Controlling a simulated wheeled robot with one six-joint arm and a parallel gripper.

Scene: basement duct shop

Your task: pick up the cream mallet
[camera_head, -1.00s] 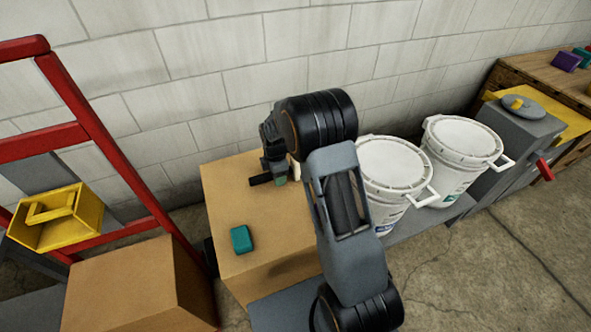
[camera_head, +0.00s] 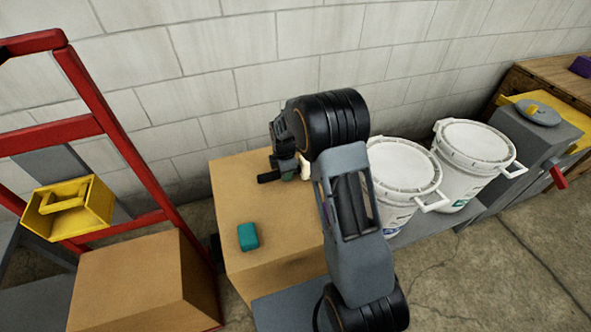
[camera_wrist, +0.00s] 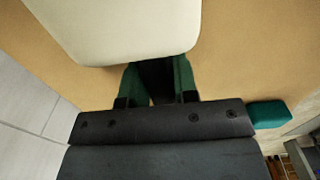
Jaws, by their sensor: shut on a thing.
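The cream mallet (camera_wrist: 115,30) fills the top of the wrist view with its pale, rounded head. In the head view a small cream part of it (camera_head: 305,168) shows beside my gripper, mostly hidden by my arm. My gripper (camera_wrist: 157,70) has green fingers, shut on a dark part of the mallet close to the head. In the head view my gripper (camera_head: 289,175) is over the back of the cardboard box (camera_head: 230,200). I cannot tell whether the mallet touches the box top.
A teal block (camera_head: 248,236) lies on the box near its front left. White buckets (camera_head: 405,170) stand to the right. A red frame (camera_head: 110,115) and a yellow bin (camera_head: 70,207) are at left. A block wall (camera_head: 230,60) is close behind.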

